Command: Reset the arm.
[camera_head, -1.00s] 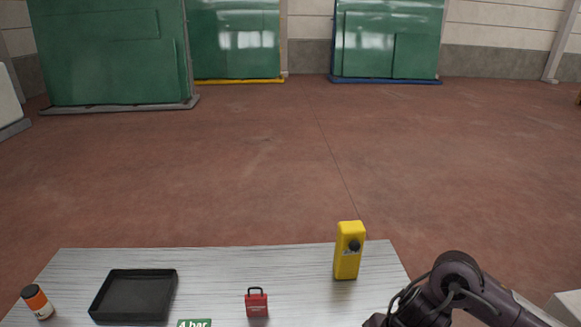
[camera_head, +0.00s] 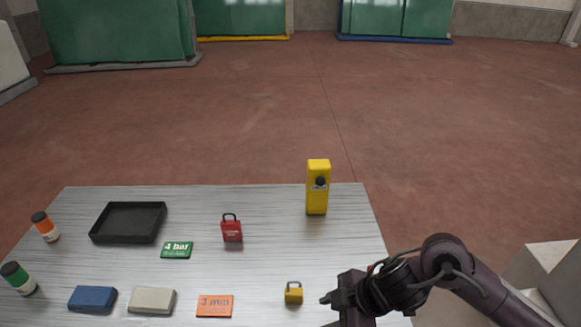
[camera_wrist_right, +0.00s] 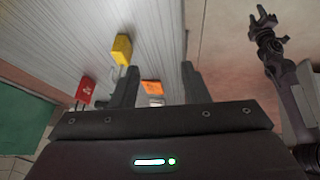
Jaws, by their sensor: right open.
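My right arm comes in from the lower right in the head view. Its dark gripper (camera_head: 335,311) is over the front right part of the table, just right of the small yellow padlock (camera_head: 293,293). In the right wrist view the two fingers (camera_wrist_right: 160,72) stand apart with nothing held between them. Another dark arm with a gripper (camera_wrist_right: 265,28), apparently my left, shows at the upper right of that view; its jaw state is too small to read. No left arm shows in the head view.
The striped table (camera_head: 270,270) holds a black tray (camera_head: 128,236), a yellow device (camera_head: 317,188), a red padlock (camera_head: 231,231), a green card (camera_head: 177,250), an orange card (camera_head: 215,306), blue (camera_head: 92,298) and grey (camera_head: 152,300) blocks, and two bottles at left. Open floor lies beyond.

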